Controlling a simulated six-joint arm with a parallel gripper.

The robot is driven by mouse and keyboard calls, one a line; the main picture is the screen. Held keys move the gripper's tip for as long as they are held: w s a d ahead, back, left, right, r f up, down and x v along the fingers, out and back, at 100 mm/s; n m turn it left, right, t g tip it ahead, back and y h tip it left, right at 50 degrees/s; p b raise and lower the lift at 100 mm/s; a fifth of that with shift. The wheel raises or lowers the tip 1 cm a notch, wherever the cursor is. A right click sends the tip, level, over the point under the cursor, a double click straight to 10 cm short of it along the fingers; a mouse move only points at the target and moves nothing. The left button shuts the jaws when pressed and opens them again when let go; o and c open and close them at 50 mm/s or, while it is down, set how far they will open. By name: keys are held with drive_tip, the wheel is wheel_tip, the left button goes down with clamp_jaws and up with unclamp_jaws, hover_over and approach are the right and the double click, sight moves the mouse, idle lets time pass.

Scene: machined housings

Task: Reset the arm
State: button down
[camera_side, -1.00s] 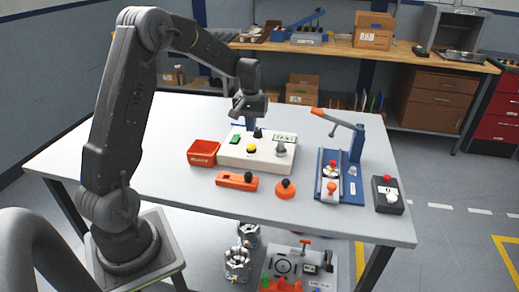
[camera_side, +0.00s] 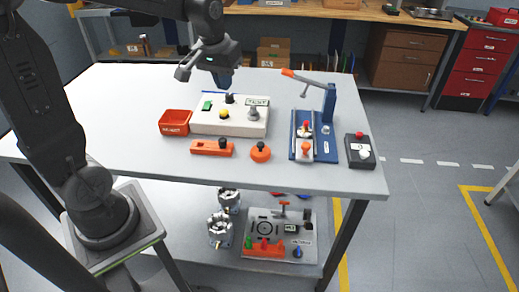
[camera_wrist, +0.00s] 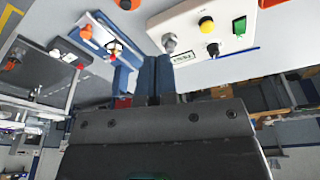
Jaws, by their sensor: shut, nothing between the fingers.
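My gripper (camera_side: 222,82) hangs over the back of the white control box, its blue fingers pointing down and clear of the box. The wrist view shows the two blue fingers (camera_wrist: 154,74) side by side, shut with nothing between them. The white control box (camera_side: 228,125) has a green switch, a yellow button, a black knob and a grey knob on top. It also shows in the wrist view (camera_wrist: 190,25). The upper part of my arm runs out of the top of the side view.
A red bin (camera_side: 175,123) stands left of the box. An orange block (camera_side: 212,148) and a round orange piece (camera_side: 260,153) lie in front. A blue lever fixture (camera_side: 326,128) and a dark button box (camera_side: 359,151) stand right. The table's left part (camera_side: 105,125) is clear.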

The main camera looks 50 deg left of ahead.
drive_tip(key=s+d+r+m+t, duration=0.2)
drive_tip(key=s+d+m, duration=0.3)
drive_tip(key=s+d, duration=0.6)
drive_tip(key=s+t, duration=0.1)
drive_tip(key=s, duration=0.3)
drive_tip(key=shift+r+h, duration=0.15)
drive_tip(key=shift+h, duration=0.25)
drive_tip(key=shift+d, duration=0.1)
idle(1.3)
